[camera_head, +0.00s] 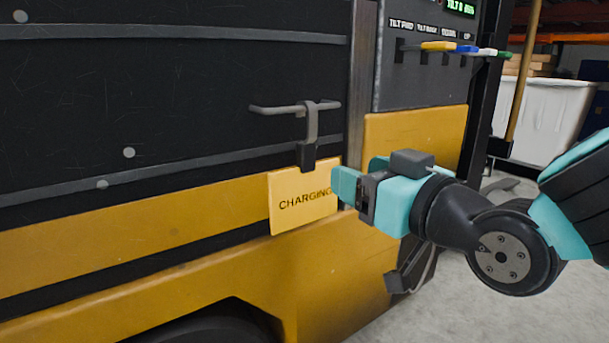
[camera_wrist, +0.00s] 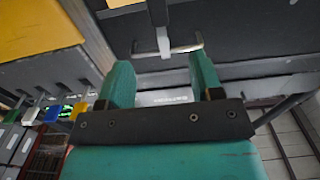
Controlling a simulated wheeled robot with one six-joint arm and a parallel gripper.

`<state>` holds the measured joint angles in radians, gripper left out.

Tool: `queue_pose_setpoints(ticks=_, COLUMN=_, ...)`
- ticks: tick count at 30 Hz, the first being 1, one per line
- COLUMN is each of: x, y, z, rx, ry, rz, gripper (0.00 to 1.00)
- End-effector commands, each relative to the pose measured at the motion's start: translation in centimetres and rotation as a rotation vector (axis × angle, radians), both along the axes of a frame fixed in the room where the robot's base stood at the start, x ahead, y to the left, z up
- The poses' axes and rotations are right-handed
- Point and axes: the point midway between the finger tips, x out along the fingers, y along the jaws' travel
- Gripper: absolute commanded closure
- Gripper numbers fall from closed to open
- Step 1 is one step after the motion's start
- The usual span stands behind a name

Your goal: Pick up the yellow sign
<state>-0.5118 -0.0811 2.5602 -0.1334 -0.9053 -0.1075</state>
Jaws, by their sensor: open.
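The yellow sign (camera_head: 303,199), a flat square plate lettered "CHARGING", hangs tilted from a black clip (camera_head: 307,155) on a grey T-shaped handle (camera_head: 311,118) against the vehicle's side. My gripper (camera_head: 343,187) is at the sign's right edge in the head view, and its teal finger covers the last letter. I cannot tell whether it touches the sign. In the wrist view my gripper (camera_wrist: 161,66) has its two fingers apart with nothing held between them. The handle (camera_wrist: 182,50) shows beyond the fingertips there, and I cannot make out the sign's face.
The black and yellow vehicle body (camera_head: 120,240) fills the left and middle. Coloured levers (camera_head: 465,48) stick out at the upper right, and also show at left in the wrist view (camera_wrist: 55,112). A white bin (camera_head: 545,115) stands behind. Grey floor (camera_head: 450,310) is open at lower right.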

Motion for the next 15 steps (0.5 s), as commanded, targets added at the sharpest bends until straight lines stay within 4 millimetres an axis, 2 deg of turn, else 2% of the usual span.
queue_pose_setpoints(ticks=2, x=0.6, y=0.5, z=0.8, rx=-0.004, ry=0.007, rz=0.003, gripper=0.40)
queue_pose_setpoints(ticks=15, x=3.6, y=2.3, z=0.5, rx=-0.003, ry=0.009, rz=-0.001, gripper=0.40)
